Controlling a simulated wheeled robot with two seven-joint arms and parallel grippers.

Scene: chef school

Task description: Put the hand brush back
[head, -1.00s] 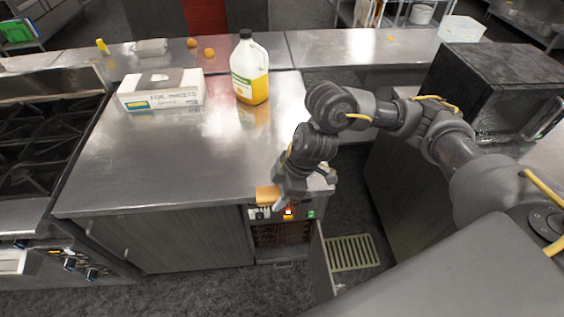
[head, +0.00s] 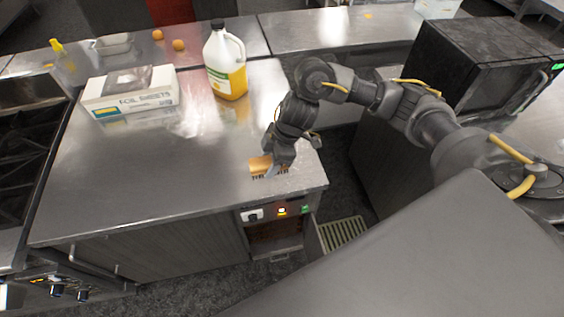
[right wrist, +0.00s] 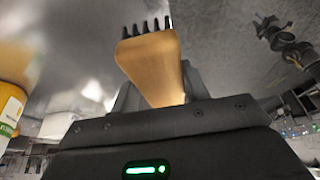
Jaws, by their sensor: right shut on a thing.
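The hand brush (head: 261,165) has a tan wooden body and dark bristles. It is over the right front part of the steel counter (head: 150,185). My right gripper (head: 276,164) is shut on it. In the right wrist view the brush (right wrist: 150,60) sticks out from between the fingers, with its bristles at the far end. In the head view the bristles point down, close to the counter top; I cannot tell whether they touch it. My left gripper is not in view.
A foil sheets box (head: 132,100) and a jug of yellow liquid (head: 226,75) stand at the back of the counter. Below the front edge is a control panel (head: 280,211) beside an open door. A stove (head: 30,150) is at left. The counter's middle is clear.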

